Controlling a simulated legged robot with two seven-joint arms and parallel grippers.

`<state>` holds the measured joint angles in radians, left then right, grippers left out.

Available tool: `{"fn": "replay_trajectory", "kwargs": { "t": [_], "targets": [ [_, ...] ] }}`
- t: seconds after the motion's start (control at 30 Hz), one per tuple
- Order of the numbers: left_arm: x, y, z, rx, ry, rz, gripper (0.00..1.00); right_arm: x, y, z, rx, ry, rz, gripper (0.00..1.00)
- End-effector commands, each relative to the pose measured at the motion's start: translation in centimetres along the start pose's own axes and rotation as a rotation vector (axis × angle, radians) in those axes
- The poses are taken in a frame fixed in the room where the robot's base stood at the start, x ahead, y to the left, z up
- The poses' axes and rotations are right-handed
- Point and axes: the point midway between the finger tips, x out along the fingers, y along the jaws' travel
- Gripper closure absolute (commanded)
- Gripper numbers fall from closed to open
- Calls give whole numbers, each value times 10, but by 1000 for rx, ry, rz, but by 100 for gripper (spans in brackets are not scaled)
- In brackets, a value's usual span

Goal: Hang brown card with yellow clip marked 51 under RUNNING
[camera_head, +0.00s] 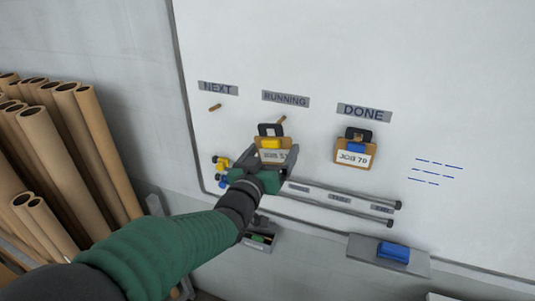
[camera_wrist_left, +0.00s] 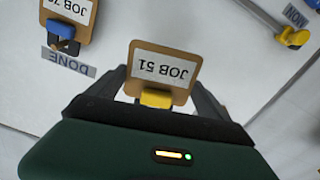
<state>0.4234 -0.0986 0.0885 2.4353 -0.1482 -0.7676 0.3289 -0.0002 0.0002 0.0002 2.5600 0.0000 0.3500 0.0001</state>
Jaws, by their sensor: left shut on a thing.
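The brown card marked JOB 51 (camera_head: 275,156) has a yellow clip (camera_head: 269,143) with a dark loop above it. My left gripper (camera_head: 266,168) is shut on it, with a finger on each side, in front of the board just below the RUNNING label (camera_head: 285,99). A small brown peg (camera_head: 282,118) shows under RUNNING, close to the loop; I cannot tell whether they touch. In the left wrist view the card (camera_wrist_left: 160,68) appears upside down between the fingers, with its yellow clip (camera_wrist_left: 155,98) nearer the palm. My right gripper is out of view.
A card marked JOB 78 (camera_head: 354,152) with a blue clip hangs under DONE (camera_head: 364,112). A bare peg (camera_head: 214,107) is under NEXT (camera_head: 218,88). Rails (camera_head: 340,198) run below. A blue eraser (camera_head: 393,251) lies on a ledge. Cardboard tubes (camera_head: 55,150) stand left.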

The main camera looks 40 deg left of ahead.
Motion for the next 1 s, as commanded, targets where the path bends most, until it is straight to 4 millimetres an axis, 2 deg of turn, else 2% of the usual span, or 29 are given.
{"fn": "replay_trajectory", "kwargs": {
  "t": [1.0],
  "targets": [
    [73, -3, 7, 0, 2, 0, 49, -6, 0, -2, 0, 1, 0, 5]
  ]
}}
